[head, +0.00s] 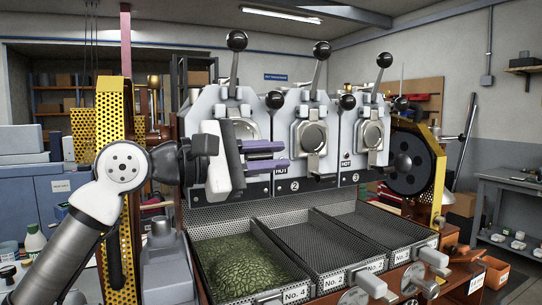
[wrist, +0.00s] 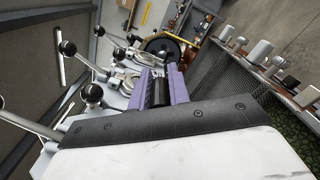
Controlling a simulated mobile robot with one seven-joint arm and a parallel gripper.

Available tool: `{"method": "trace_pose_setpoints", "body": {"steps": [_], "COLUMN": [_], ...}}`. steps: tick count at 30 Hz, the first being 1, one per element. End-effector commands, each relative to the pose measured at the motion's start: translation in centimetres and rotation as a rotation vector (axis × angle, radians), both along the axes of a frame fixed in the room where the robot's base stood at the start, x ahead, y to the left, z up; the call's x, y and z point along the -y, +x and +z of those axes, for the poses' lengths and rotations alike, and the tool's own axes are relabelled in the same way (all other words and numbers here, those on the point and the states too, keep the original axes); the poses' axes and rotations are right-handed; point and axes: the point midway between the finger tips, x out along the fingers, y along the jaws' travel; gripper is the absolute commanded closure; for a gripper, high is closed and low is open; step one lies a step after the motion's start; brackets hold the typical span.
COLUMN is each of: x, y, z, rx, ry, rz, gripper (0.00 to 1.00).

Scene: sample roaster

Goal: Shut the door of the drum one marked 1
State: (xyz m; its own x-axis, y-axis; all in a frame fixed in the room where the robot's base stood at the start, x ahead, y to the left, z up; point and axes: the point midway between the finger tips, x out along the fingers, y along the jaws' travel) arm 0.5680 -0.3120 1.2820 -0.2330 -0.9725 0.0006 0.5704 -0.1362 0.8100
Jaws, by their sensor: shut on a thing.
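Drum one (head: 228,107) is the left of three grey drum fronts in a row on the roaster in the head view. Its number plate is hidden behind my gripper (head: 285,153). Its round door (head: 245,130) is partly covered by my gripper, so I cannot tell how far it stands open. In the wrist view, the purple fingers of my gripper (wrist: 161,90) are closed on a dark, rounded bar (wrist: 160,93), which looks like the door handle. The drum two door (head: 313,137) and drum three door (head: 371,134) show to the right.
Ball-topped levers (head: 237,41) rise above the drums, and black side knobs (head: 275,100) stick out near my gripper. Below are mesh trays; the left one (head: 203,259) holds green beans. A yellow perforated guard (head: 114,130) stands close beside my arm.

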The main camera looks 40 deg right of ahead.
Motion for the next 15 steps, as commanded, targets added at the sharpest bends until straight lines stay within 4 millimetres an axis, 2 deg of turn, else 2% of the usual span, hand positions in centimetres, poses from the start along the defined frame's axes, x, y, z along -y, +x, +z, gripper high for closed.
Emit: {"method": "trace_pose_setpoints", "body": {"steps": [13, 14, 15], "x": [0.02, 0.02, 0.02], "y": [0.10, 0.10, 0.09], "z": [-0.21, -0.21, -0.21], "rx": [-0.004, -0.004, -0.004], "ry": [0.002, 0.002, 0.002], "rz": [-0.001, -0.001, -0.001], "gripper": [1.00, 0.81, 0.76]}}
